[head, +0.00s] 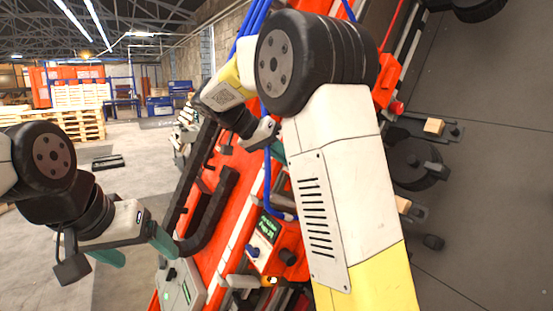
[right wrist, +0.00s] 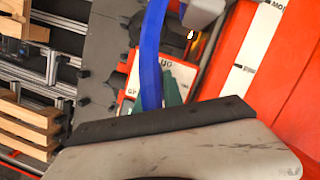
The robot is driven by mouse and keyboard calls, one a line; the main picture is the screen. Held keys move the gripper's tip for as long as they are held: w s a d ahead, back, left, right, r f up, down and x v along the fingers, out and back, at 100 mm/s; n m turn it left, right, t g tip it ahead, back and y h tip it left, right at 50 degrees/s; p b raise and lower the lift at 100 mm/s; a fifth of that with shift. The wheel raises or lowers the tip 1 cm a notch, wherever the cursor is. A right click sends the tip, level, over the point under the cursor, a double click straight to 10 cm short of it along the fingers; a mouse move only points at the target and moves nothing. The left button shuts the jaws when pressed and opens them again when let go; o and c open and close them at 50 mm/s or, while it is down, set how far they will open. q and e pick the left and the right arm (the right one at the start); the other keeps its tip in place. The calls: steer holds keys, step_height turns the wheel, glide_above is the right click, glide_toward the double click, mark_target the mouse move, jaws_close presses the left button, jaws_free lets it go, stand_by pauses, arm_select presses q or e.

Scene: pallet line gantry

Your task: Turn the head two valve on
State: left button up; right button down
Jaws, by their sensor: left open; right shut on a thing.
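My left gripper (head: 148,256) is open and empty in the head view, left of the red gantry frame (head: 227,220). My right gripper (head: 270,140) is partly hidden by my own arm, beside a blue hose (head: 267,180). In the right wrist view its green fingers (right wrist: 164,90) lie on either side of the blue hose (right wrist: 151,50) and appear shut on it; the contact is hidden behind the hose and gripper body. No part that I can name as the head two valve shows clearly.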

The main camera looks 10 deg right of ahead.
steer(key=n+h, duration=0.1)
steer(key=n, duration=0.4)
steer(key=n+g+h, duration=0.1)
steer(key=n+h, duration=0.1)
steer(key=n, duration=0.3)
steer(key=shift+a+f+n, duration=0.15)
steer(key=shift+n, duration=0.25)
stand_by(0.4)
steer(key=c, duration=1.5)
jaws_free()
steer(key=shift+o, duration=0.2)
steer(key=v, duration=0.7)
steer(key=shift+a, duration=0.4)
steer(key=shift+w, duration=0.1)
